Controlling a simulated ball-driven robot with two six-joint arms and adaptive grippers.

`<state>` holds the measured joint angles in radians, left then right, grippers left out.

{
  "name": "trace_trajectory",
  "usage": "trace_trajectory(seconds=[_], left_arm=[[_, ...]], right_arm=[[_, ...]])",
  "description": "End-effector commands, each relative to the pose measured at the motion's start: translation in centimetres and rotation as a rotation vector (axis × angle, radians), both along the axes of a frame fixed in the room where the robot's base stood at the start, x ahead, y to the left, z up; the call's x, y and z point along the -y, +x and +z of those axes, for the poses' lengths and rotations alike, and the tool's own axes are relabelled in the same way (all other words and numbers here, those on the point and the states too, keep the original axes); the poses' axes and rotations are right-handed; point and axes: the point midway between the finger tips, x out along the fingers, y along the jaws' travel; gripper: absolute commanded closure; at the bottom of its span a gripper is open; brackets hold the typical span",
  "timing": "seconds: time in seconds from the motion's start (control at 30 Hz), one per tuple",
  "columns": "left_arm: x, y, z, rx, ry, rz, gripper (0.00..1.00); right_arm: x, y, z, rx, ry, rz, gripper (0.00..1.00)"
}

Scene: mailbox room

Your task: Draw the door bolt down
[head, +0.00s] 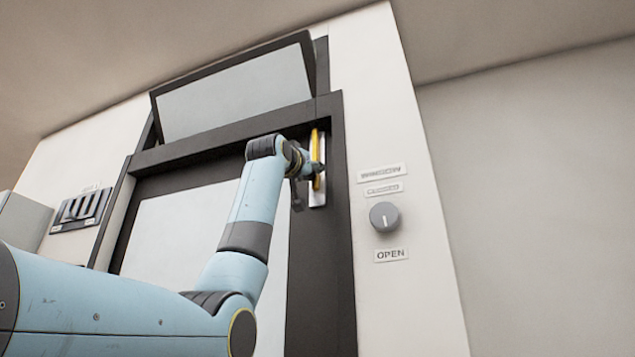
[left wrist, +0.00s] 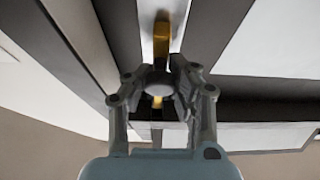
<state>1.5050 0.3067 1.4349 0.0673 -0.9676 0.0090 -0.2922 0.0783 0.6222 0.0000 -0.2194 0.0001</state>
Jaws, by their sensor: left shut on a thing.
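The door bolt is a yellow bar (head: 315,150) on a pale upright plate (head: 318,196), set on the dark frame at the door's upper right. My left gripper (head: 313,172) is at the lower part of the yellow bar. In the left wrist view, the fingers of the left gripper (left wrist: 160,82) are closed around the yellow bolt (left wrist: 162,42), which shows above and below them. My right gripper is in neither view.
A dark-framed window (head: 240,90) above the door is tilted open. A grey round knob (head: 384,217) sits on the wall right of the door, with a sign reading OPEN (head: 391,254) below it. A panel of dark levers (head: 82,209) is at the left.

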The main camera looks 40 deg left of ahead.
Motion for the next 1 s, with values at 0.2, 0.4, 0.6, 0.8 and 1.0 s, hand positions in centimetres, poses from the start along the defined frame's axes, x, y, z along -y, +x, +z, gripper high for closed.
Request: trace_trajectory(seconds=[0.2,0.4,0.6,0.8,1.0], left_arm=[[0.1,0.0,-0.9,-0.017,-0.002,-0.002,1.00],[0.1,0.2,-1.1,-0.022,-0.003,-0.002,0.75],[0.1,0.0,-0.9,-0.016,-0.002,-0.001,0.51],[0.0,-0.1,-0.8,-0.013,-0.001,-0.001,0.51],[0.2,-1.0,-1.1,-0.011,0.000,0.000,0.51]], right_arm=[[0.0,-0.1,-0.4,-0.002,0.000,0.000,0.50],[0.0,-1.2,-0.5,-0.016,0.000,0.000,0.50],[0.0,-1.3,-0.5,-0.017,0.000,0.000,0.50],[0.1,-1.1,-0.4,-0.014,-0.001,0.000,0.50],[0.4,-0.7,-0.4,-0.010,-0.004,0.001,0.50]])
